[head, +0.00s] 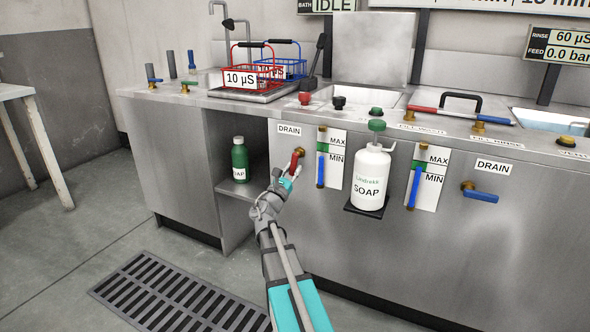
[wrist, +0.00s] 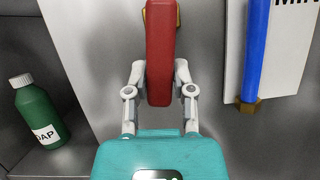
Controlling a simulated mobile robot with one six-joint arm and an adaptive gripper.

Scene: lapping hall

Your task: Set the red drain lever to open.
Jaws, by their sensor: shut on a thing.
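The red drain lever (head: 295,160) is on the steel cabinet front, under the left DRAIN label (head: 289,130). Its handle hangs down from a brass fitting, close to vertical and slightly slanted in the head view. In the wrist view the red handle (wrist: 160,52) runs up and down between my fingers. My gripper (wrist: 160,82) is shut on the handle, one finger at each side. In the head view my gripper (head: 287,181) reaches up to the lever from below and hides part of its lower end.
A level gauge with a blue tube (head: 320,170) is close right of the lever. A white soap bottle (head: 370,178) stands on a bracket farther right. A green soap bottle (head: 239,160) stands in the open shelf at left. A blue drain lever (head: 482,196) is at far right.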

